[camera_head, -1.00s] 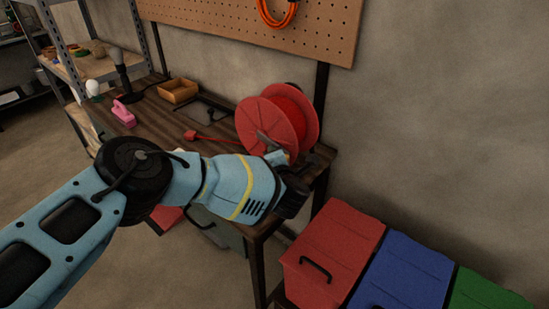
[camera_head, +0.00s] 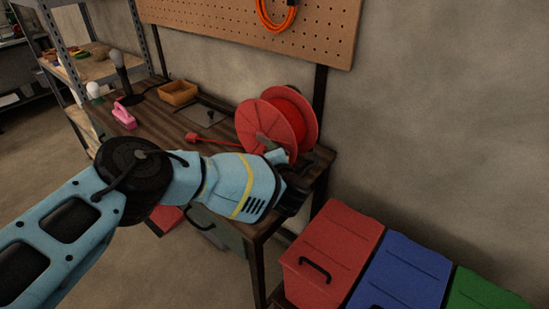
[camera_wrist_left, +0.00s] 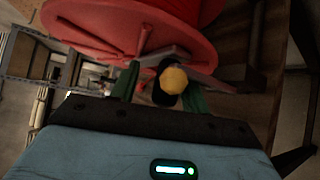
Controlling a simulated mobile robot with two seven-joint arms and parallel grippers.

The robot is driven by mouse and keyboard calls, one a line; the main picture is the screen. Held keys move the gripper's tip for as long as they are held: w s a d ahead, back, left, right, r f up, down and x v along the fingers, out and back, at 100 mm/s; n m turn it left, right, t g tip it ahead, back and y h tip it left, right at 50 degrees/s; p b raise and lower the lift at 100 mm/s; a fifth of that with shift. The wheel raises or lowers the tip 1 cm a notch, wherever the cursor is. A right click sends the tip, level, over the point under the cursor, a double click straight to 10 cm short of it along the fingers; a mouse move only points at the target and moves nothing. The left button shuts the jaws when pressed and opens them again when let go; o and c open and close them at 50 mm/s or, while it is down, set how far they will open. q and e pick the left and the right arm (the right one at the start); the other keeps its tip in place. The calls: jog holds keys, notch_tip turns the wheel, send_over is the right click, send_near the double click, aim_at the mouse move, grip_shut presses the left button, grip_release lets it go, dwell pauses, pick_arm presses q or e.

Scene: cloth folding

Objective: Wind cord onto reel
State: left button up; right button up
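The red reel (camera_head: 262,124) stands on the right end of the workbench with red cord (camera_head: 291,112) wound between its flanges. A red plug (camera_head: 193,138) lies on the bench left of the reel, with a short run of cord toward it. My left gripper (camera_wrist_left: 163,85) is at the reel's near face. Its green fingers stand apart on either side of the crank handle (camera_wrist_left: 174,79), which has a dark grip and a yellowish end. A gap shows between the left finger and the handle. In the head view my wrist mostly hides the fingers. My right gripper is out of view.
The wooden workbench (camera_head: 160,122) also bears a tan tray (camera_head: 178,93), a pink object (camera_head: 123,115) and a dark lamp (camera_head: 120,75). Red (camera_head: 330,250), blue (camera_head: 400,270) and green (camera_head: 485,290) bins stand right of it. Orange cord (camera_head: 275,20) hangs on the pegboard (camera_head: 220,12).

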pick_arm(q)
jog(key=shift+f, duration=0.1)
jog(key=v, duration=0.7)
jog(key=shift+s+p, duration=0.35)
jog(key=shift+s, duration=0.05)
